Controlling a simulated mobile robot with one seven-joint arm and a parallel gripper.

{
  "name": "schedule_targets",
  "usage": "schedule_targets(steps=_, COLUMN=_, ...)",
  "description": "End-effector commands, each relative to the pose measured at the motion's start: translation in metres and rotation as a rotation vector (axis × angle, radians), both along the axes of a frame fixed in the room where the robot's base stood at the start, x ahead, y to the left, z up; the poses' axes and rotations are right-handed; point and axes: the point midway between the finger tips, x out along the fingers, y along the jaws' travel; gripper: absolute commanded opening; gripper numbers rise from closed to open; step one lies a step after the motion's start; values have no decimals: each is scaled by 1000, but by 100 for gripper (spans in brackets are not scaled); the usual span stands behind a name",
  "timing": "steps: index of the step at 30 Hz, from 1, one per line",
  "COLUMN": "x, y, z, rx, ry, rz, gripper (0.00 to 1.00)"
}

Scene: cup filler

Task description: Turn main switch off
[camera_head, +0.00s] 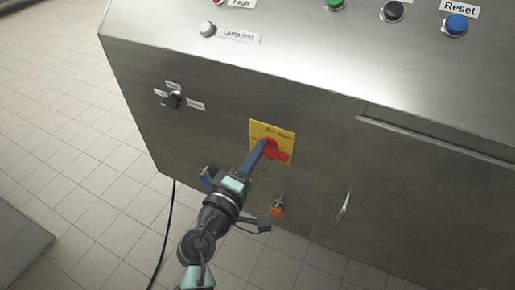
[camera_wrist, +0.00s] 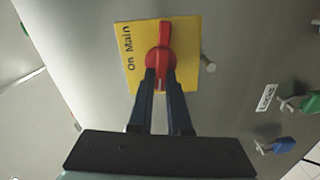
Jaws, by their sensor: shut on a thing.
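The main switch is a red rotary handle (camera_head: 276,151) on a yellow plate (camera_head: 285,133) on the front of the steel cabinet. In the wrist view the red handle (camera_wrist: 165,42) stands out from the yellow plate (camera_wrist: 190,28), whose visible text reads "On Main". My gripper (camera_head: 264,147) reaches up to the switch from the lower left. In the wrist view the two dark fingers of my gripper (camera_wrist: 160,73) are shut on the near end of the red handle. The fingertips hide part of the handle in the head view.
A black selector knob (camera_head: 171,101) is on the cabinet at left. A blue fitting (camera_head: 207,176) and an orange one (camera_head: 278,210) sit below the switch. A door handle (camera_head: 344,204) is at right. Push buttons, including blue Reset (camera_head: 456,26), line the sloped top. A cable (camera_head: 168,225) hangs to the floor.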

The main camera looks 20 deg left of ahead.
Motion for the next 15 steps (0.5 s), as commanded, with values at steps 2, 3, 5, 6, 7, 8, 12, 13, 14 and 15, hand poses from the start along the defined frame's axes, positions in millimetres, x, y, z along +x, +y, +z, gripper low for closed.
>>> schedule_targets(steps=2, x=0, y=0, z=-1, rx=-50, ry=4, rz=0, gripper=0)
schedule_targets(steps=3, x=0, y=0, z=-1, rx=-73, ry=4, rz=0, gripper=0)
schedule_targets(steps=5, x=0, y=0, z=-2, rx=-101, ry=6, rz=1, gripper=0)
schedule_targets(steps=6, x=0, y=0, z=-2, rx=-118, ry=7, rz=1, gripper=0)
schedule_targets(steps=7, x=0, y=0, z=-2, rx=-128, ry=7, rz=1, gripper=0)
schedule_targets(steps=8, x=0, y=0, z=-3, rx=-139, ry=8, rz=1, gripper=0)
schedule_targets(steps=12, x=0, y=0, z=-3, rx=-173, ry=8, rz=0, gripper=0)
schedule_targets(steps=13, x=0, y=0, z=-3, rx=-178, ry=8, rz=0, gripper=0)
schedule_targets(steps=14, x=0, y=0, z=-3, rx=-182, ry=8, rz=0, gripper=0)
schedule_targets(steps=15, x=0, y=0, z=-3, rx=-187, ry=8, rz=0, gripper=0)
